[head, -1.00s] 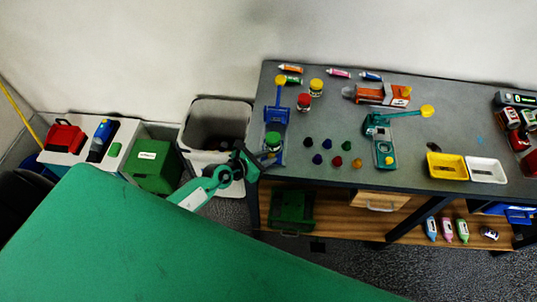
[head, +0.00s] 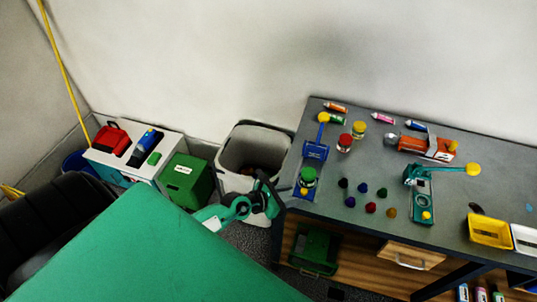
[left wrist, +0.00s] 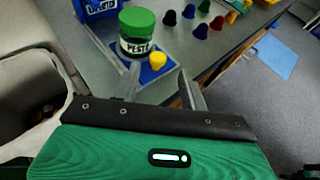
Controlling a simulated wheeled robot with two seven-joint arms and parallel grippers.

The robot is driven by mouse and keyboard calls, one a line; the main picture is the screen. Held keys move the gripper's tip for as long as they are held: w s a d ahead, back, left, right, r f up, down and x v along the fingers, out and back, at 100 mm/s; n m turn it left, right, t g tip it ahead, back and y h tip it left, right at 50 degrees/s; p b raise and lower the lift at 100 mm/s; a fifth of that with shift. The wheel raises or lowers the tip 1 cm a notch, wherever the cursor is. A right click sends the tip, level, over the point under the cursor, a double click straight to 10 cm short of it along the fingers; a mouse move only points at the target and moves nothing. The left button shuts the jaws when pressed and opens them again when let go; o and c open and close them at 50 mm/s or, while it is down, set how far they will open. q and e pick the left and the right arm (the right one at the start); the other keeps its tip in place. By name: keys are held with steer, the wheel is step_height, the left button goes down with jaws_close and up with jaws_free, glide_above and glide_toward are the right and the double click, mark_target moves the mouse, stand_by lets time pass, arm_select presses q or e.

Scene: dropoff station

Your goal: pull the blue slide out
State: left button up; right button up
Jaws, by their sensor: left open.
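The blue slide (head: 300,194) sticks out at the front of the blue press (head: 315,150) on the left end of the grey bench. A jar with a green lid (head: 308,177) stands on it, and a yellow knob (left wrist: 157,60) is at its front. My left gripper (head: 272,190) is open and empty, by the bench's front left corner. In the left wrist view its fingers (left wrist: 160,74) lie either side of the knob's line; I cannot tell any contact. My right gripper is not in view.
Several coloured small pieces (head: 362,188) and a teal press (head: 422,200) stand right of the blue press. A grey bin (head: 230,155) stands left of the bench. A green table (head: 130,250) fills the foreground.

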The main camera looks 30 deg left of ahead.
arm_select(q)
steer(key=b+v, duration=0.2)
steer(key=v, duration=0.7)
steer(key=shift+s+a+r, duration=0.15)
steer(key=shift+s, duration=0.2)
steer(key=s+a+f+n+g+y, duration=0.1)
steer(key=s+a+f+n+y, duration=0.15)
steer(key=f+n, duration=0.7)
steer(key=s+a+f+n+y+b, duration=0.1)
steer(key=s+a+f+n, duration=0.15)
steer(key=f+n, duration=0.65)
steer(key=s+a+f+n+g+y, duration=0.15)
steer(key=s+f+n, duration=0.3)
steer(key=f, duration=0.95)
steer(key=s+d+f+n+g, duration=0.4)
steer(key=s+f+n, duration=0.4)
steer(key=s, duration=0.5)
steer(key=s+d+f+n+g+y+b, duration=0.1)
steer(key=s+d+f+n+g, duration=0.3)
steer(key=s+f+n, duration=0.4)
steer(key=s+f, duration=0.3)
steer(key=s, duration=0.1)
steer(key=shift+s, duration=0.4)
